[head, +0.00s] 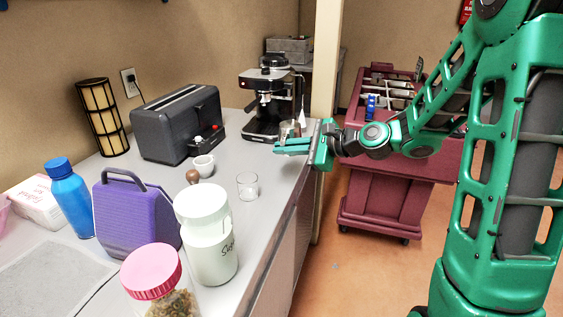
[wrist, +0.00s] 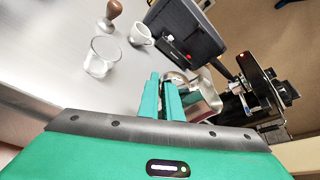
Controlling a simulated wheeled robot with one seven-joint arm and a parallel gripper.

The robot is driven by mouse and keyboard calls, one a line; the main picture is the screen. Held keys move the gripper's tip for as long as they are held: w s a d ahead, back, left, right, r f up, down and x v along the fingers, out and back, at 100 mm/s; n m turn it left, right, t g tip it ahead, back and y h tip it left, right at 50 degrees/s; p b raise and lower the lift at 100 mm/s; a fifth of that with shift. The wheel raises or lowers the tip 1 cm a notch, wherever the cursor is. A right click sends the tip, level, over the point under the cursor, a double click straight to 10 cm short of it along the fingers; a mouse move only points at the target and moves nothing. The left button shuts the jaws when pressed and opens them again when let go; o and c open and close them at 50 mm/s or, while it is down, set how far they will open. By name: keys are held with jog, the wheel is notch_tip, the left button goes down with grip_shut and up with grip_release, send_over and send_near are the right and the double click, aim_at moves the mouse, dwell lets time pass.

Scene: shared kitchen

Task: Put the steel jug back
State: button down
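The steel jug (wrist: 203,100) shows shiny and rounded at my fingertips in the wrist view, partly hidden by one finger. In the head view, the jug (head: 287,129) is just behind my fingers, in front of the coffee machine; its lower part is hidden. My gripper (head: 285,147) reaches in from the right over the counter edge. In the wrist view, the two green fingers of my gripper (wrist: 163,92) are close together with a thin gap, shut on the jug's handle side; the grip itself is mostly hidden.
The coffee machine (head: 266,101) stands at the back of the counter (head: 226,232). A dark toaster (head: 175,125), white cup (head: 203,166), tamper (head: 192,177) and clear glass (head: 247,186) are left of my gripper. A white canister (head: 209,245) stands nearer. A red cart (head: 386,190) is right.

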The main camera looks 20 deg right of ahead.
jog(key=w+f, duration=0.1)
jog(key=w, duration=0.1)
jog(key=w+f, duration=0.3)
jog(key=w, duration=0.2)
jog(key=shift+w+d+f, duration=0.1)
jog(key=shift+f, duration=2.05)
jog(key=c, duration=1.9)
grip_release()
jog(key=shift+c, duration=0.2)
